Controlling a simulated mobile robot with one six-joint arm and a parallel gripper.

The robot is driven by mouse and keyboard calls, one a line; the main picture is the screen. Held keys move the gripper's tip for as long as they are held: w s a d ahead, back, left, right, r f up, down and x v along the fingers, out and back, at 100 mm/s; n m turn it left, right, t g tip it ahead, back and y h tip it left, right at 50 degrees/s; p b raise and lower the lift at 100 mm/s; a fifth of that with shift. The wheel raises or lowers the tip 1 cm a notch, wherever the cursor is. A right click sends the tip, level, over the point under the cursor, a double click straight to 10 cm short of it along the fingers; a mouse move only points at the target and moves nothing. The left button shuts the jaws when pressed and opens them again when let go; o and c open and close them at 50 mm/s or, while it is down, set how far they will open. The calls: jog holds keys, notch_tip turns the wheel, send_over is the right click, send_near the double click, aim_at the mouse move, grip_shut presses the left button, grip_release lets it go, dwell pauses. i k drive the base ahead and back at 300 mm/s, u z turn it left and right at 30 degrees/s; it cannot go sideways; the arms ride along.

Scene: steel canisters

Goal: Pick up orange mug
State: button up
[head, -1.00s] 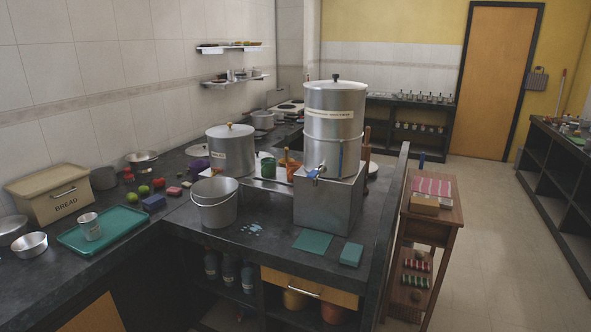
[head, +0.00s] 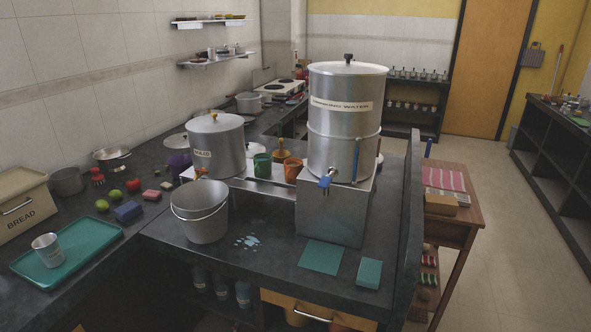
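An orange mug (head: 293,170) stands on the low pale metal shelf or tray behind the counter's front area, just left of the big steel water canister. Its right side is partly hidden by the canister. A green mug (head: 262,167) stands to its left, with a brown object (head: 282,155) between them. My gripper is not in view.
The drinking water canister (head: 344,130) stands on a steel box (head: 334,214). A lidded canister (head: 216,148) and a steel bucket (head: 199,211) stand to the left. Water is spilled on the counter (head: 262,265). A wooden side table (head: 455,236) stands right of a dark upright panel (head: 411,220).

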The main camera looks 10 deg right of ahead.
aim_at(293, 167)
jog(key=z, duration=0.05)
jog(key=k, duration=1.3)
jog(key=u, duration=0.35)
jog(key=i, duration=0.4)
jog(key=u, duration=0.6)
jog(key=i, duration=0.6)
jog(key=u, duration=0.45)
jog(key=i, duration=1.45)
jog(key=z, duration=0.25)
